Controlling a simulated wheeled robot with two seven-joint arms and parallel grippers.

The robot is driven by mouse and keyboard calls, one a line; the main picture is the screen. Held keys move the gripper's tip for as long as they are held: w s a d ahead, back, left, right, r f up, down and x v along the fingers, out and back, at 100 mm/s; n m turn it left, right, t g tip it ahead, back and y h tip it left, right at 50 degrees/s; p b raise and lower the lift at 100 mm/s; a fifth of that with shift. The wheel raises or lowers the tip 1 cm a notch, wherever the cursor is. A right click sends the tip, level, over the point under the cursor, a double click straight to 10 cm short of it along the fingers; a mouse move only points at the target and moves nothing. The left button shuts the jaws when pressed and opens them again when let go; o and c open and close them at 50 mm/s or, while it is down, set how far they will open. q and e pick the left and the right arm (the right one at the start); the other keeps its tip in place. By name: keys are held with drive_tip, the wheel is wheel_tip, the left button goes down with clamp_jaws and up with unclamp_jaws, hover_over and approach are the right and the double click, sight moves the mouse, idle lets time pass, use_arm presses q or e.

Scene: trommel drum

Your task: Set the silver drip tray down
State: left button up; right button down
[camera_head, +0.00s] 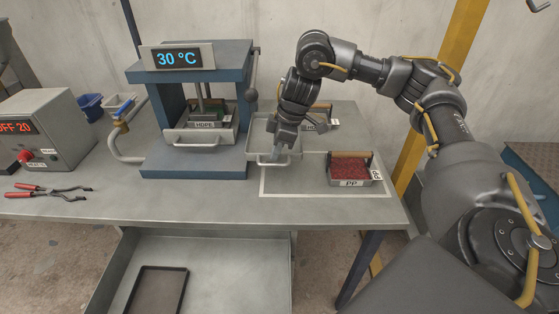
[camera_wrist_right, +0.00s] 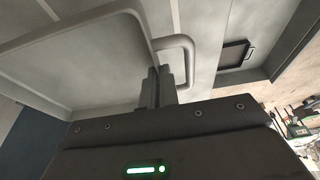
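The silver drip tray (camera_head: 256,139) is a shallow metal tray with a loop handle on its front, just right of the blue press in the head view. My right gripper (camera_head: 280,152) reaches down over it at its front right part. In the right wrist view the tray (camera_wrist_right: 90,65) fills the upper left, and the fingers (camera_wrist_right: 157,87) look closed on its wall beside the handle (camera_wrist_right: 180,55). Whether the tray touches the bench is hard to tell. My left gripper is not in view.
The blue press (camera_head: 195,165) holds an HDPE mould (camera_head: 205,120) and another handled tray (camera_head: 198,137). A PP box of red pellets (camera_head: 350,170) stands inside a white outline on the bench (camera_head: 220,207). Tongs (camera_head: 50,190) and a control box (camera_head: 45,125) are at left.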

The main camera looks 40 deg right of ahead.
drive_tip(key=w+d+f, duration=0.2)
drive_tip(key=d+f, duration=0.1)
drive_tip(key=w+d+f, duration=0.1)
drive_tip(key=f, duration=0.1)
drive_tip(key=shift+w+d+f+b, duration=0.15)
drive_tip(key=shift+d+b, duration=0.2)
drive_tip(key=shift+b, duration=0.05)
drive_tip(key=shift+w+d+f, duration=0.3)
drive_tip(key=shift+d+f, duration=0.1)
drive_tip(key=shift+f, duration=0.2)
wheel_tip(320, 180, down, 3)
drive_tip(key=shift+w+d+f+p, duration=0.1)
drive_tip(key=shift+d+p, duration=0.05)
drive_tip(key=shift+p, duration=0.2)
drive_tip(key=shift+f, duration=0.2)
drive_tip(key=c, duration=1.9)
unclamp_jaws()
drive_tip(key=shift+o, duration=1.1)
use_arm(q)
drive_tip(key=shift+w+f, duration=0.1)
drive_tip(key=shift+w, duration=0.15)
